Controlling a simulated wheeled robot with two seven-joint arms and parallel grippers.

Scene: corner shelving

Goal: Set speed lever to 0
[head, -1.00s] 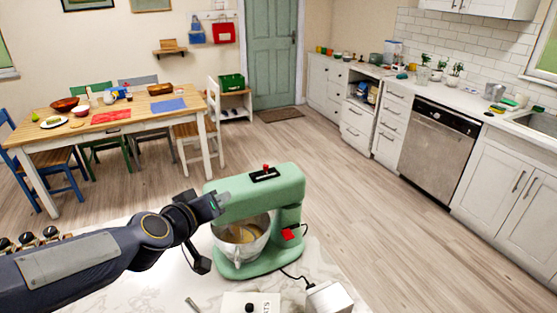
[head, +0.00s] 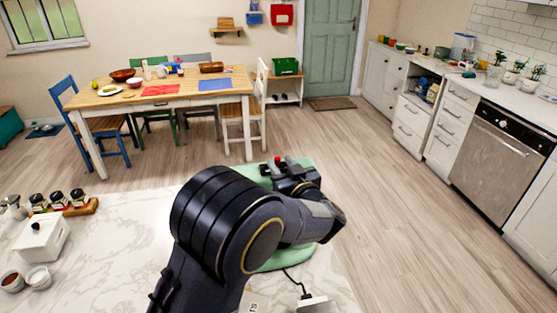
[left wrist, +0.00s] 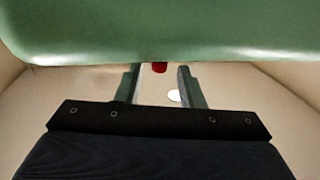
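The green stand mixer (head: 300,257) stands on the marble counter, mostly hidden behind my left arm. A red knob (head: 277,160) shows at the mixer's top, just beyond my wrist. In the left wrist view the mixer's green body (left wrist: 160,30) fills the top of the picture. A small red part (left wrist: 159,67) shows under its edge, between the fingers; I cannot tell which mixer control it is. My left gripper (left wrist: 160,84) is open, one finger on each side of the red part, with no contact visible. My right gripper is not in view.
A white lidded box (head: 42,240), small cups (head: 38,278) and a rack of jars (head: 65,205) are at the counter's left. A cable (head: 295,283) runs in front of the mixer. The dining table (head: 130,98) stands well behind.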

